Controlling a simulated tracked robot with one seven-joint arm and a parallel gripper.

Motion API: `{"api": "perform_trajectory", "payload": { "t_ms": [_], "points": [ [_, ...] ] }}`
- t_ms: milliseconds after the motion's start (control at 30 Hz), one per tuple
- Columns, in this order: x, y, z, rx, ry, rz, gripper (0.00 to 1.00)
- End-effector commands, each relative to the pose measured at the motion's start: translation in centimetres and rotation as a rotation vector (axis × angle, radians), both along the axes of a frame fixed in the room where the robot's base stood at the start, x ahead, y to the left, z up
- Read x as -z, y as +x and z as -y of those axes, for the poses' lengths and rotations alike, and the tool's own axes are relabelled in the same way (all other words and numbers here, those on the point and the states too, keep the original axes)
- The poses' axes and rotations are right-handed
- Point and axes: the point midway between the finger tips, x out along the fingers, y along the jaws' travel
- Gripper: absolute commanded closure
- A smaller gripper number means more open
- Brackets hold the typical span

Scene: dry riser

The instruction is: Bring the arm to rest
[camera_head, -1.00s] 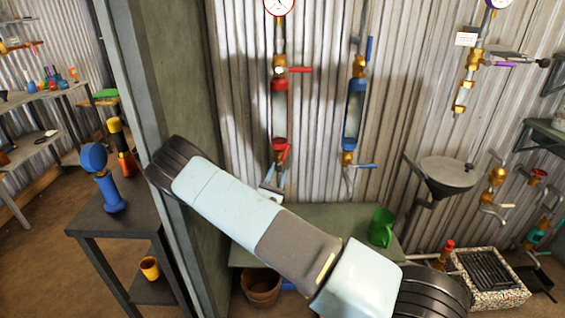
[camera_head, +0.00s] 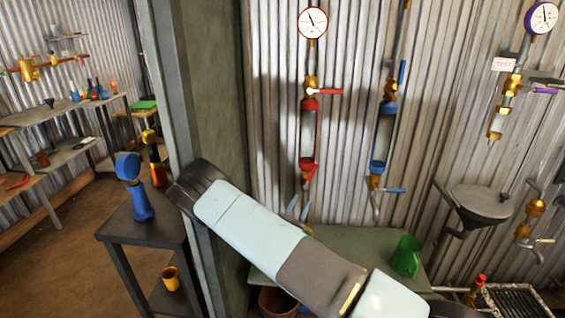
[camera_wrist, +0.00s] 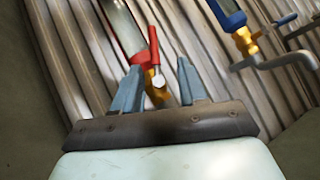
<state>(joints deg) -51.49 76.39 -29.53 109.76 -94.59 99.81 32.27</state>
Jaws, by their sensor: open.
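My gripper (camera_wrist: 158,85) shows in the wrist view with its two grey-blue fingers apart. A brass valve with a red handle (camera_wrist: 153,48) on the red-ended riser pipe appears between and beyond the fingers; I cannot tell whether they touch it.
A green bench (camera_head: 350,245) with a green mug (camera_head: 407,256) lies below the risers. A grey post (camera_head: 205,100) stands close left of my arm. A dark table (camera_head: 145,233) holds a blue object (camera_head: 135,190). A round funnel (camera_head: 480,200) is at right.

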Motion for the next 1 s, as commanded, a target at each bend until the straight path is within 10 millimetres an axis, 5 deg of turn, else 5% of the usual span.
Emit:
{"api": "perform_trajectory", "payload": {
  "t_ms": [433,1000],
  "points": [
    [-8.1,-2.4,7.8,0.361,0.326,0.036,0.58],
    [-16.0,-9.8,15.7,0.750,0.849,0.072,0.58]
  ]
}}
